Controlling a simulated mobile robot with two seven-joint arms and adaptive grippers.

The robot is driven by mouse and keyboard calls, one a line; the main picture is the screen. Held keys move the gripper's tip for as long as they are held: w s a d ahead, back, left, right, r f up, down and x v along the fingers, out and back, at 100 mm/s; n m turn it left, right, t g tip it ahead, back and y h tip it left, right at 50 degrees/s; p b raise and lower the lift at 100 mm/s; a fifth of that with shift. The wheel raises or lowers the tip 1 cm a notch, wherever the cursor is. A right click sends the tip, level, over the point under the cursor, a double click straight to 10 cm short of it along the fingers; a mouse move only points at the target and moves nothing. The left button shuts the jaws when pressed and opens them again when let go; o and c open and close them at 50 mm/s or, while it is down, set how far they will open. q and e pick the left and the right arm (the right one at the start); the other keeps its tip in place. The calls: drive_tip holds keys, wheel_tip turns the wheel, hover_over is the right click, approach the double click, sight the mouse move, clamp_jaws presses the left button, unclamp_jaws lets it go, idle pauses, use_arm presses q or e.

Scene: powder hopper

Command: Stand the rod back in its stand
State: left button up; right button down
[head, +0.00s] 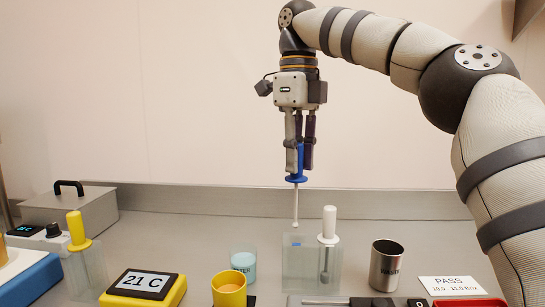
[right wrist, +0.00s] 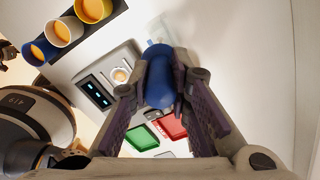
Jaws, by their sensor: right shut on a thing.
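My right gripper (head: 300,165) is shut on the blue handle of a rod (head: 296,205) and holds it upright, with its pale shaft pointing down. The blue handle (right wrist: 159,78) shows between the fingers in the right wrist view. The rod's lower tip is just above the left part of a clear stand (head: 310,268); I cannot tell if it lines up with a hole. A rod with a white handle (head: 329,222) stands in the right part of this stand. A second clear stand (head: 88,272) at the left holds a rod with a yellow handle (head: 76,228).
A clear beaker (head: 243,262) and a yellow cup (head: 229,290) stand left of the clear stand. A metal beaker (head: 386,266) and a PASS card (head: 452,286) are to its right. A yellow thermometer block (head: 142,286) and a grey box (head: 80,206) are farther left.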

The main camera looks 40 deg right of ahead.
sight(298, 177)
wheel_tip(298, 177, down, 9)
drive_tip(key=shift+s+d+r, duration=0.1)
drive_tip(key=shift+s+r, duration=0.05)
idle(0.5)
drive_tip(key=shift+f, duration=1.2)
drive_tip(key=c, duration=0.8)
unclamp_jaws()
drive_tip(key=shift+o, duration=0.2)
wheel_tip(298, 177, up, 8)
drive_tip(key=shift+f, duration=0.25)
